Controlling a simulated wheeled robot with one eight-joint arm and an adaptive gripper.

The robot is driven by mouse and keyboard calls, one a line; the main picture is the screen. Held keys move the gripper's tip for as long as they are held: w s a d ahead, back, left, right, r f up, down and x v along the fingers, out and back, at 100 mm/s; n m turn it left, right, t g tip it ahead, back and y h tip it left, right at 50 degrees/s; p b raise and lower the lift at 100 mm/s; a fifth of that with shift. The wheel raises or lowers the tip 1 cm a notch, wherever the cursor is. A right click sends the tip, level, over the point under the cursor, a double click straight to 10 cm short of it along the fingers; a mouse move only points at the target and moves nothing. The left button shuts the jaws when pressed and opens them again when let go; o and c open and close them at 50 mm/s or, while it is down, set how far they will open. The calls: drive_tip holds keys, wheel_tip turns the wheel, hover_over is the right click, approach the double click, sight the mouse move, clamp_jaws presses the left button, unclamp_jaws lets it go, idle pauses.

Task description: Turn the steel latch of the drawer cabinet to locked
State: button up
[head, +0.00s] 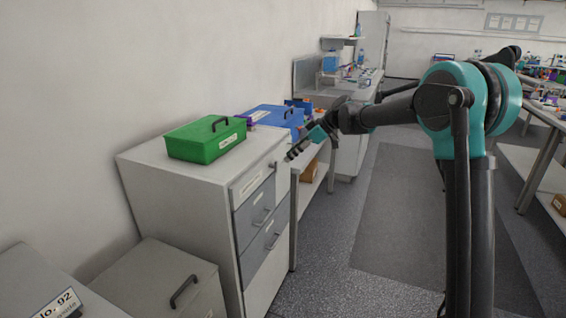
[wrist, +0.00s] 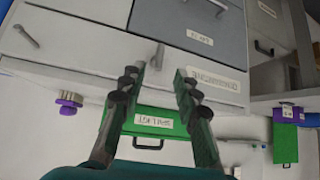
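The drawer cabinet (head: 175,205) is off-white with grey drawer fronts, against the wall at left in the head view. In the wrist view its front (wrist: 75,45) appears upside down. A small steel lever, which looks like the latch (wrist: 158,55), sits on the pale front beside the grey drawer, just beyond my fingertips. It stands roughly upright in that picture; which setting this is I cannot tell. My gripper (head: 293,153) is at the cabinet's upper front corner. In the wrist view my gripper (wrist: 157,80) is open, fingers apart and nothing visible between the tips. Contact with the latch is not visible.
A green box (head: 206,138) with a dark handle lies on the cabinet top. A blue case (head: 272,117) is behind it. A low grey cabinet (head: 160,275) with a handle stands in front. The floor mat (head: 400,220) to the right is clear.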

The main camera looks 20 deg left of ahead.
drive_tip(key=v, duration=0.5)
drive_tip(key=s+d+f+m+t+h, duration=0.1)
drive_tip(key=s+d+f+m, duration=0.25)
drive_tip(key=d, duration=0.45)
drive_tip(key=s+d+f+m+t+h, duration=0.1)
drive_tip(key=s+d+f+m+h, duration=0.2)
drive_tip(key=d, duration=0.6)
drive_tip(key=s+d+f+m+t, duration=0.25)
drive_tip(key=s+d+f, duration=0.2)
drive_tip(key=d, duration=0.35)
drive_tip(key=s+d+f+m+h, duration=0.2)
drive_tip(key=s+d+f+m, duration=0.3)
drive_tip(key=s+d, duration=0.4)
drive_tip(key=s+d+f+m+h, duration=0.3)
drive_tip(key=s+d+f+m, duration=0.2)
drive_tip(key=s+d, duration=0.4)
drive_tip(key=shift+s+f+t, duration=0.45)
drive_tip(key=shift+f, duration=0.4)
